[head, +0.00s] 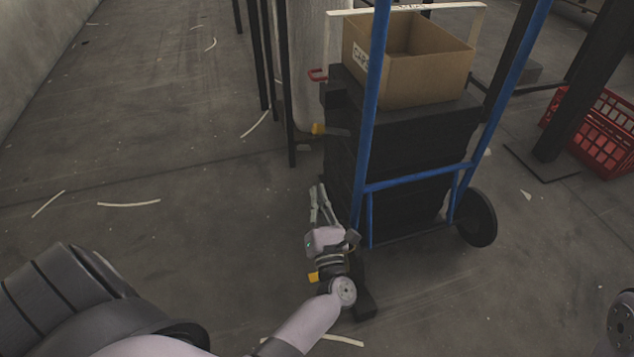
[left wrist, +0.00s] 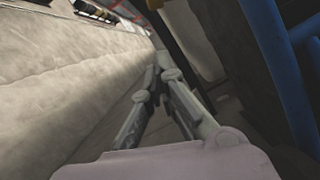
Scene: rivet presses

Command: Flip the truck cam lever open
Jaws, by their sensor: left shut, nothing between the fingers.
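A blue hand truck (head: 367,130) stands right of centre in the head view, loaded with dark blocks (head: 400,165). A dark lever with a yellow tip (head: 320,129) sticks out left of the load; I cannot tell for sure that it is the cam lever. A second yellow tip (head: 313,277) shows low beside my left wrist. My left gripper (head: 318,190) is shut and empty, pointing up the picture beside the truck's left upright, below the upper yellow tip. Its closed fingers also show in the left wrist view (left wrist: 158,75), with a blue tube (left wrist: 280,70) to the right.
An open cardboard box (head: 415,85) sits on the load. Dark posts (head: 268,60) stand at the back. A red crate (head: 600,135) is at right. The floor on the left is clear apart from pale strips.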

